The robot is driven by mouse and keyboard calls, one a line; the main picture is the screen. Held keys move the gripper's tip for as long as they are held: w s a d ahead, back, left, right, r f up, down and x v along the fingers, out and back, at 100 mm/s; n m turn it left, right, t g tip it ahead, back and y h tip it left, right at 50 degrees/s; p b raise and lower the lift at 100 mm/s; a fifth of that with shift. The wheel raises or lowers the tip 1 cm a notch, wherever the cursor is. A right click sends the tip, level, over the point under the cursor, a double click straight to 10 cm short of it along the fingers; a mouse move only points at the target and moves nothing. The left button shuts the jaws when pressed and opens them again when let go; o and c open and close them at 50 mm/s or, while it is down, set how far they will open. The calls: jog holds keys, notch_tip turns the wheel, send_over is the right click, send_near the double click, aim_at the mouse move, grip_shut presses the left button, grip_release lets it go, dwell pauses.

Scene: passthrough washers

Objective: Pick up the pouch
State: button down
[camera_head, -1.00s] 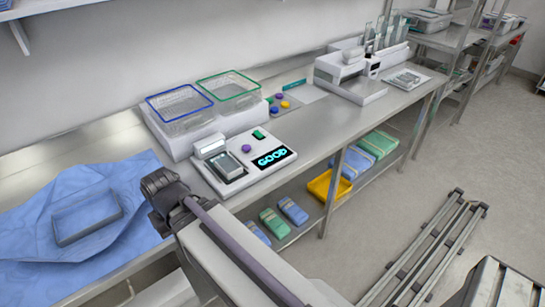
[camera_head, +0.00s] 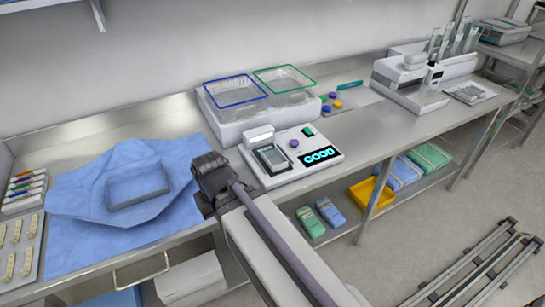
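No thing in view can be told for certain as the pouch. A flat, pale, rectangular item (camera_head: 470,93) lies on the counter at the right, beside a white machine (camera_head: 410,85); it is too small to tell whether it is a pouch. The dark end of my arm (camera_head: 214,182) is over the counter's front edge, between the blue cloth and the white device with the "GOOD" display. I cannot make out its fingertips or anything held.
A grey tray frame (camera_head: 138,187) lies on the blue cloth (camera_head: 75,215). Blue-rimmed (camera_head: 236,90) and green-rimmed (camera_head: 285,79) baskets stand behind the "GOOD" device (camera_head: 325,143). Wrapped packs (camera_head: 330,212) and a yellow bin (camera_head: 371,193) sit on the lower shelf.

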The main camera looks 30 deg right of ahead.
jog(key=shift+c, duration=2)
grip_release()
